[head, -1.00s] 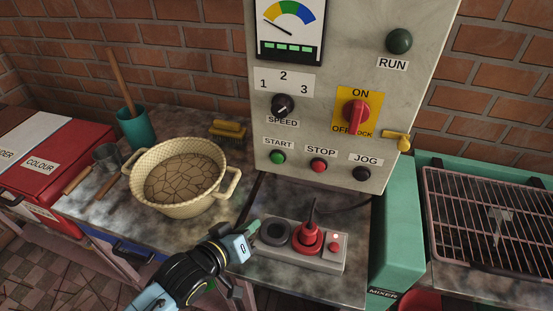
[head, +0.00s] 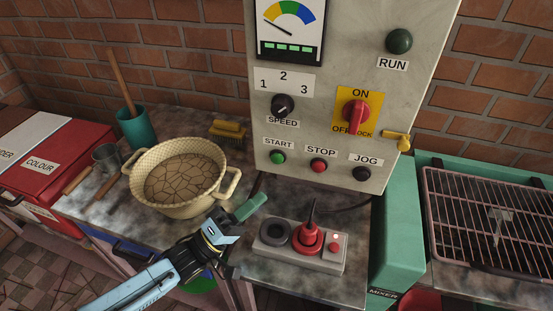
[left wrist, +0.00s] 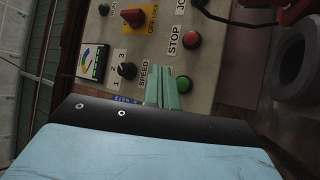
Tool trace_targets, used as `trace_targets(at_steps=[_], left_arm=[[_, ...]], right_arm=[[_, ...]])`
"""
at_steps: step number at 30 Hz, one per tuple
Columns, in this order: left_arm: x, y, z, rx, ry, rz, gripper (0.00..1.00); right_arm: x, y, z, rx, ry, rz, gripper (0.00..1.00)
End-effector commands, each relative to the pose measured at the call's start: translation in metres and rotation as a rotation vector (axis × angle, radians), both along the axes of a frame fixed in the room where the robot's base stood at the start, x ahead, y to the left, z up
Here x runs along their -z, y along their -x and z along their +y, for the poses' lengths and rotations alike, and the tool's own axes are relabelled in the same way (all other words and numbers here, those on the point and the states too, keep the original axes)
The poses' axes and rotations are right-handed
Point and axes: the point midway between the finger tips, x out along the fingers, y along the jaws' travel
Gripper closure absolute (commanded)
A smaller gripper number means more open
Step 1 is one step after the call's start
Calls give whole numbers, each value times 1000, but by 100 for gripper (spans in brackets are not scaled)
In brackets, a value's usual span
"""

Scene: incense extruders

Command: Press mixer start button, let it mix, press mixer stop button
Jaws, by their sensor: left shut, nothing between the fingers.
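The mixer control panel (head: 335,130) stands upright at the back. Its green START button (head: 278,157) is at the lower left, with the red STOP button (head: 318,165) to its right. Both also show in the left wrist view, START (left wrist: 184,84) and STOP (left wrist: 192,40). The RUN lamp (head: 399,40) looks dark green. My left gripper (head: 262,199) is shut and empty, below and in front of START, apart from it. In the left wrist view its green fingertips (left wrist: 162,92) point toward the panel near START. My right gripper is not in view.
A grey box (head: 300,258) with a red plug and a round socket sits below the panel. A cream two-handled basin (head: 178,178) is left of my gripper. The black JOG button (head: 361,174), SPEED knob (head: 283,105) and red ON/OFF switch (head: 356,112) are nearby on the panel.

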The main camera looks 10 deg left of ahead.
Motion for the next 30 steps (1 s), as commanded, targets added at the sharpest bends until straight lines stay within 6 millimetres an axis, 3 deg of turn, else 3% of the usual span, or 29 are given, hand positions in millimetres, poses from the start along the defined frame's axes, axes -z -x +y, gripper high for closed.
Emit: trace_targets(at_steps=[8,19,30], left_arm=[[1,-13,-1,-1,0,-4,100],[2,-65,-2,-2,-2,-3,100],[0,-88,-3,-1,0,-1,100]], right_arm=[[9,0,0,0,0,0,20],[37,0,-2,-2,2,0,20],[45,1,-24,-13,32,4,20]])
